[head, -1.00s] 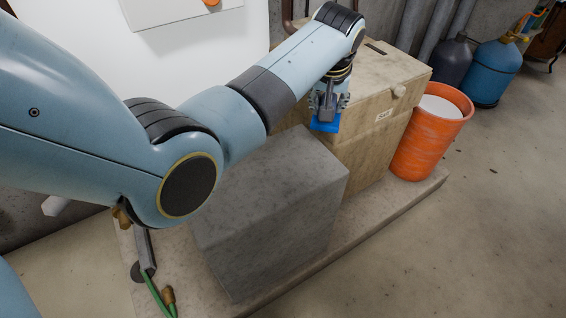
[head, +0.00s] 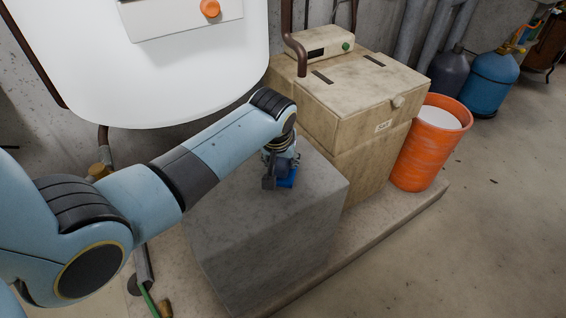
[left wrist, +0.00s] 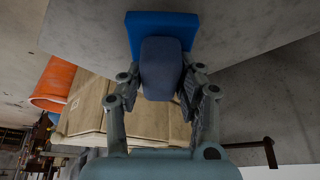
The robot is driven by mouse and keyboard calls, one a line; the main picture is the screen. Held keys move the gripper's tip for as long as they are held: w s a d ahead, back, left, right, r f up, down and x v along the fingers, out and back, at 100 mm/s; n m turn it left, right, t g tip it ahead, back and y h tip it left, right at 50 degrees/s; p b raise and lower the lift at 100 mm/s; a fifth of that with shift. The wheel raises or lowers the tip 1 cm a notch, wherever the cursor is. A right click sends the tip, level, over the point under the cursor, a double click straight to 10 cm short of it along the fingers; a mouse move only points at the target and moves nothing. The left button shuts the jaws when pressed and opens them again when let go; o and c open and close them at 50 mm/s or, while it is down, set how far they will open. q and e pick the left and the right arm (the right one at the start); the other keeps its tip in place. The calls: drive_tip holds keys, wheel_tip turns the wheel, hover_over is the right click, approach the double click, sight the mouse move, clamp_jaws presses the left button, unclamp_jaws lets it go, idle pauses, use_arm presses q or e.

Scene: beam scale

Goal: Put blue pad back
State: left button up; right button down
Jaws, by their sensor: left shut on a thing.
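The blue pad (head: 288,183) is in my left gripper (head: 279,172), over the top of the grey block (head: 265,225) in the head view. In the left wrist view the pad (left wrist: 160,20) is a flat bright blue plate with a darker blue grip piece. The fingers of my left gripper (left wrist: 161,85) are closed on both sides of that grip piece. The pad is at or just above the grey top; I cannot tell whether it touches. My right gripper is not in view.
A beige wooden box (head: 360,90) with a small control unit (head: 325,48) stands right behind the block. An orange bucket (head: 425,155) is beside it. A white tank (head: 195,75) is behind my arm. The rest of the block's top looks clear.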

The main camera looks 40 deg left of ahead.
use_arm(q)
drive_tip(key=shift+f, duration=0.25)
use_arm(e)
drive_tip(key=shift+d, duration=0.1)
use_arm(q)
drive_tip(key=shift+f, duration=0.15)
drive_tip(key=o, duration=1.1)
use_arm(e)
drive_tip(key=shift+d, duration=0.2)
use_arm(q)
drive_tip(key=p+v, duration=0.3)
drive_tip(key=v, duration=0.9)
drive_tip(key=shift+p, duration=0.3)
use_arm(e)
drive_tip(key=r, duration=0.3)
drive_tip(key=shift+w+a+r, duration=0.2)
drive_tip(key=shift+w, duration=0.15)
